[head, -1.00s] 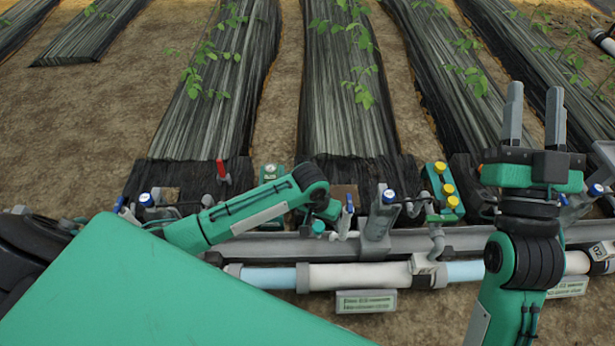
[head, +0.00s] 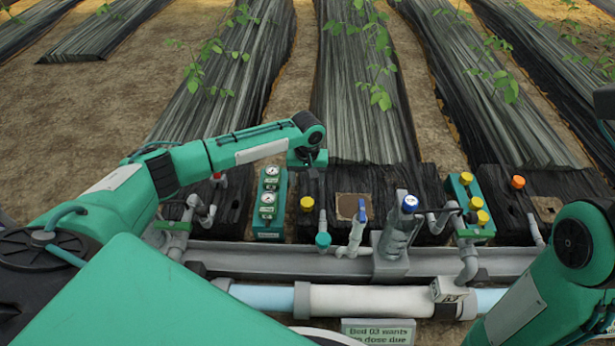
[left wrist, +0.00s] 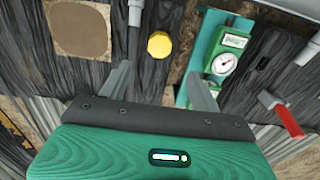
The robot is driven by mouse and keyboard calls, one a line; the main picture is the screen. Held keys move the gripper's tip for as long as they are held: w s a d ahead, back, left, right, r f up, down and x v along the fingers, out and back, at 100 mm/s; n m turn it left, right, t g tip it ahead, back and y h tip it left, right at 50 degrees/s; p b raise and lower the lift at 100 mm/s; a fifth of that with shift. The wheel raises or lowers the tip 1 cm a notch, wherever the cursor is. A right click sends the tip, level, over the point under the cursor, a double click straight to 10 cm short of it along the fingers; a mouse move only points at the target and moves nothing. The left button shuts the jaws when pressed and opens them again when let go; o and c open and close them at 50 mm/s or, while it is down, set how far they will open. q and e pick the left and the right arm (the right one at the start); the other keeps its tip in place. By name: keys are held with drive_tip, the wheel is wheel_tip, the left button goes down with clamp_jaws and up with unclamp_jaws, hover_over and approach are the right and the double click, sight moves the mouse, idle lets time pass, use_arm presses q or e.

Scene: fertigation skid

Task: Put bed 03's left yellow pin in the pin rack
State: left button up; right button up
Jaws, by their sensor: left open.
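Bed 03's left yellow pin (head: 306,203) shows as a yellow cap on the dark bed end, left of a brown square patch. It also shows in the left wrist view (left wrist: 159,46), just beyond my fingertips and between their lines. My left gripper (left wrist: 160,76) is open and empty, apart from the pin. In the head view my left gripper (head: 309,165) is above the pin, its fingers mostly hidden by the wrist. My right gripper's fingers are out of view.
A green gauge block (head: 268,205) stands close left of the pin. A blue-handled valve (head: 359,225) and a grey blue-capped canister (head: 400,228) stand to its right. An orange cap (head: 518,182) is farther right. A grey rail (head: 330,260) and white pipe (head: 370,300) run in front.

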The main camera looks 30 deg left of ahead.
sight(307, 202)
use_arm(q)
wheel_tip(307, 202, down, 10)
drive_tip(key=b, duration=0.6)
drive_tip(key=shift+c, duration=0.2)
